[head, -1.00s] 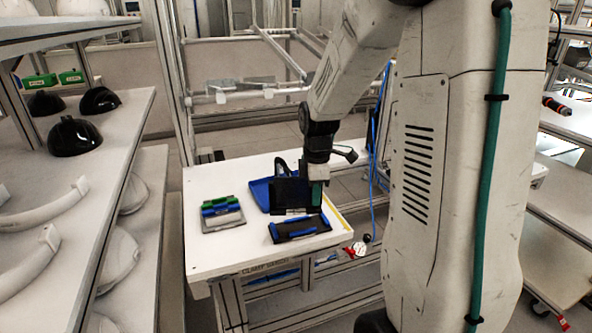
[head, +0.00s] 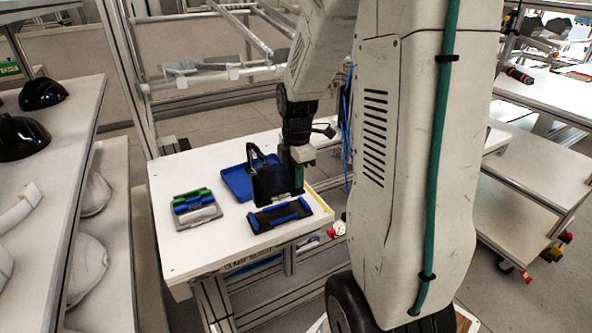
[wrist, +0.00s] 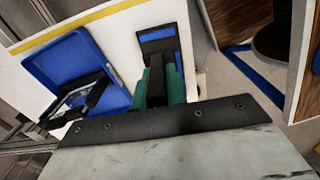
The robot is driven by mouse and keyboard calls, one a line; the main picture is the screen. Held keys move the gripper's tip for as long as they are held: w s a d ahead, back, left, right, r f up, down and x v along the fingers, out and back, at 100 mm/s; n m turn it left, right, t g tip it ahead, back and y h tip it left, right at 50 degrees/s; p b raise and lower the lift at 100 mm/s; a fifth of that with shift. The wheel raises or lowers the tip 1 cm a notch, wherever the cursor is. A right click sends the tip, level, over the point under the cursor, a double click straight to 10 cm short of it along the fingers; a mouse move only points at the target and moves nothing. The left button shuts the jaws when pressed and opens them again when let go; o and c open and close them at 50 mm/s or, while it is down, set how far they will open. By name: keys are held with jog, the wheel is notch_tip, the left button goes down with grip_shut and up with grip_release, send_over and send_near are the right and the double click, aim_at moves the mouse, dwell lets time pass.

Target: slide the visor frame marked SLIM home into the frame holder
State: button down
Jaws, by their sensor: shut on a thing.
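My gripper (head: 298,176) is shut on a dark visor frame (head: 272,186), held upright above the table. No SLIM mark is readable. In the wrist view, the green fingers of my gripper (wrist: 158,84) point toward a dark plate with blue blocks (wrist: 158,42), which looks like the frame holder. In the head view this holder (head: 263,221) lies near the table's front edge, just in front of and below the held frame. I cannot tell whether the frame touches it. The frame's lower edge is hard to make out.
A blue tray (head: 235,184) lies behind the holder. A grey plate with green and blue bars (head: 205,215) lies to the left on the white table (head: 185,253). Shelves with black helmet shells (head: 43,93) stand at the left. The table's front left is clear.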

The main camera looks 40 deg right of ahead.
aim_at(297, 193)
jog(key=shift+f, duration=2)
jog(key=shift+f, duration=1.1)
jog(key=c, duration=1.3)
grip_release()
jog(key=shift+c, duration=0.2)
notch_tip(297, 193, up, 8)
jog(key=shift+f, duration=0.1)
jog(key=shift+a, duration=0.1)
